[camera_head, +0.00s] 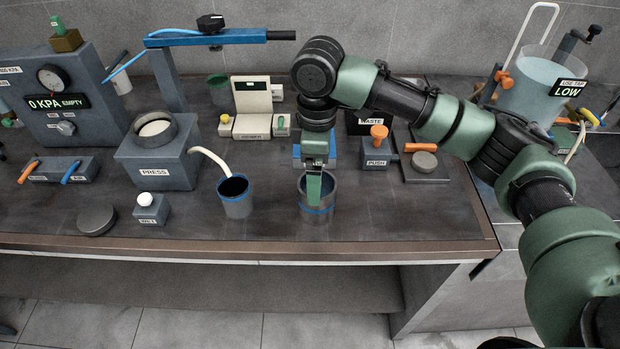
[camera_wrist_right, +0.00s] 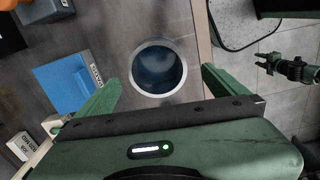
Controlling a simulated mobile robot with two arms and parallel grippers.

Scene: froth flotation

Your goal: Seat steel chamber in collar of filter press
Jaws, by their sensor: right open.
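The steel chamber (camera_head: 328,205), a metal cup with a blue band, stands upright on the bench near its front edge. My right gripper (camera_head: 314,185) points down over it, and a green finger covers part of its mouth. In the right wrist view the chamber's round rim (camera_wrist_right: 158,41) shows between the two spread fingers of the gripper (camera_wrist_right: 161,78), with gaps on both sides. The filter press (camera_head: 160,172) is a grey block labelled PRESS at the left, with an empty-looking round collar (camera_head: 153,130) on top. My left gripper does not show in the head view.
A blue-rimmed cup (camera_head: 236,202) with dark contents stands between press and chamber, under a pale spout. A dark disc (camera_head: 97,219) and a WET block (camera_head: 151,210) lie before the press. A blue lever arm (camera_head: 220,37) is behind. The front bench right of the chamber is clear.

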